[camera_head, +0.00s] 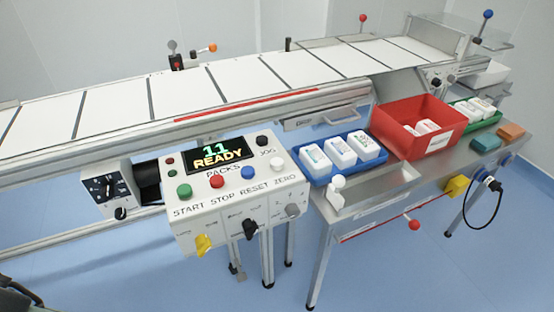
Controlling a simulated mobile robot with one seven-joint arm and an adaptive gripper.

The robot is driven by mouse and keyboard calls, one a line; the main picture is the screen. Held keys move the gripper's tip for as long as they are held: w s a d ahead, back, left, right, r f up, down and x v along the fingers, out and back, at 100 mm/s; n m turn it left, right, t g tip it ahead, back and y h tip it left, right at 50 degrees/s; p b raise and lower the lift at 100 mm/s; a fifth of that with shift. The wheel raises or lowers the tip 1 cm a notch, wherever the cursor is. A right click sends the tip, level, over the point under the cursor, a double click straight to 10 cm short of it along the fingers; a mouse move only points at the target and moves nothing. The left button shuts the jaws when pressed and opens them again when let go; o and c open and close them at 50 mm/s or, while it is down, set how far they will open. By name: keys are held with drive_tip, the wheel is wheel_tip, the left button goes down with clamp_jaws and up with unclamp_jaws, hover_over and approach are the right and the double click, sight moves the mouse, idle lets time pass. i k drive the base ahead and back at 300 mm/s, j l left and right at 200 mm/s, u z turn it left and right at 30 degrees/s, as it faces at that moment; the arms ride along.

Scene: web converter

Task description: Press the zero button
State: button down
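The white control box (240,215) stands in front of the conveyor. Its display (219,156) reads "11 READY PACKS". Below the display is a row of buttons: a green button (184,190) over START, a red button (217,181) over STOP, a blue button (247,172) over RESET and a white zero button (277,163) over ZERO at the right end. Nothing covers the zero button. No gripper fingers show. A dark part at the bottom left corner may be mine, but I cannot tell.
A black knob (262,141) marked JOG sits behind the zero button. The white-slatted conveyor (180,95) runs behind the box. To the right, a metal table (375,186) holds a blue tray (323,175) with white bottles and a red bin (398,140). Blue floor lies in front.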

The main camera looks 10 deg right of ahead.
sight(276, 164)
drive_tip(key=l+z, duration=0.25)
drive_tip(key=l, duration=0.15)
drive_tip(key=i+l+z, duration=0.2)
drive_tip(key=l, duration=0.2)
drive_tip(key=l+z, duration=0.25)
drive_tip(key=i+l, duration=0.05)
drive_tip(key=l, duration=0.05)
